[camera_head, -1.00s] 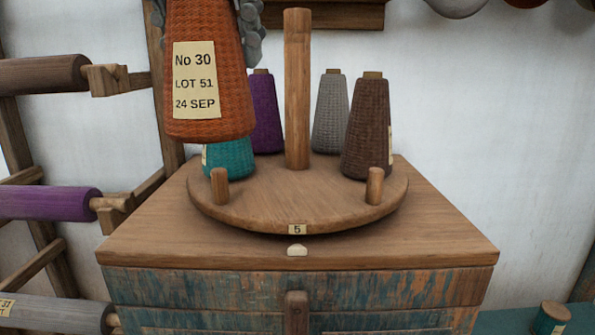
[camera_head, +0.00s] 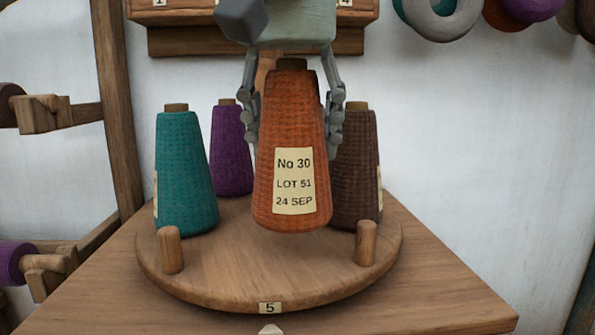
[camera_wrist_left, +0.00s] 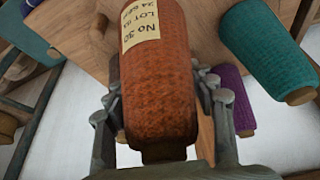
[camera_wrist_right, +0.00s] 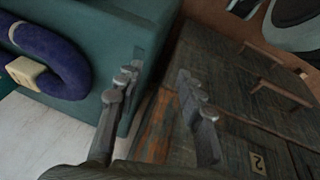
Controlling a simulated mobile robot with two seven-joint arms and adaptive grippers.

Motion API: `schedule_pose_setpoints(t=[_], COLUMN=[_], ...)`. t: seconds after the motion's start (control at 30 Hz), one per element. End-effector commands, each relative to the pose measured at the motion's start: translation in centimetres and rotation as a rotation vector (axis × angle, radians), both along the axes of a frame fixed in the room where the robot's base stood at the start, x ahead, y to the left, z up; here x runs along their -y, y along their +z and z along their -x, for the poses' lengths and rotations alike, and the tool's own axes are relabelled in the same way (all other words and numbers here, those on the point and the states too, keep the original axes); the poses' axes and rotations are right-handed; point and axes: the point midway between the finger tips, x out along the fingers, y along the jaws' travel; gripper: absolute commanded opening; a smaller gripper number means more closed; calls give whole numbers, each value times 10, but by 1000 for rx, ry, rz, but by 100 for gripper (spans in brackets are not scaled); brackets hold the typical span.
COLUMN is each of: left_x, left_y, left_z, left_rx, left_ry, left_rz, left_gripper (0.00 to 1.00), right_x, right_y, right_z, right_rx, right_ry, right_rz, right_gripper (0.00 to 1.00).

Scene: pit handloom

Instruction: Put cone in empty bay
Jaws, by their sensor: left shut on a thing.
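An orange cone (camera_head: 291,130) with a "No 30, LOT 51, 24 SEP" label is upright in my left gripper (camera_head: 292,140). The fingers close on its upper part from both sides. It also shows in the left wrist view (camera_wrist_left: 162,75). Its base appears just above the round wooden turntable (camera_head: 270,285), over its front part between two bare pegs (camera_head: 171,250) (camera_head: 367,243); I cannot tell if it touches. Teal (camera_head: 183,180), purple (camera_head: 230,155) and brown (camera_head: 362,190) cones stand around it. My right gripper (camera_wrist_right: 158,85) is open and empty, away from the turntable.
The turntable, tagged 5 (camera_head: 270,308), rests on a wooden cabinet top (camera_head: 440,300). A wooden rack (camera_head: 120,110) stands left. A wall shelf (camera_head: 180,40) is behind my left gripper. Yarn rings (camera_head: 440,20) hang at upper right. A purple roll (camera_wrist_right: 50,60) lies near my right gripper.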

Motion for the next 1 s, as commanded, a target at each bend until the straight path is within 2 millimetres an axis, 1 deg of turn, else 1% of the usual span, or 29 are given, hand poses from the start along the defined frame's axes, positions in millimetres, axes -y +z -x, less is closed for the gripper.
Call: schedule_pose_setpoints(t=[0.03,0.17,0.27,0.33,0.4,0.53,0.77,0.8,0.93,0.97,1.0], left_x=[3,5,4,4,4,5,5,5,5,5,5], left_y=[-1,-9,-23,-34,-41,-42,-46,-46,-46,-46,-46], left_z=[0,-1,-1,-1,0,0,0,0,0,0,0], left_rx=[1,1,0,0,1,0,0,0,0,0,0], left_ry=[0,1,-1,1,1,0,-1,-1,0,0,0], left_rz=[1,0,0,0,1,3,2,2,1,1,1], left_gripper=[20,20,20,20,20,20,20,58,74,76,76], right_x=[0,0,0,0,-1,-1,1,1,1,1,1], right_y=[0,-1,0,4,9,16,10,10,10,10,10], right_z=[0,0,1,0,1,1,7,8,9,9,9], right_rx=[0,-1,0,5,9,16,-1,-3,-5,-5,-5], right_ry=[0,0,-1,0,-1,0,-4,-3,-3,-3,-3], right_rz=[0,0,2,3,4,5,7,8,8,8,8], right_gripper=[38,38,38,38,38,38,38,38,38,38,38])
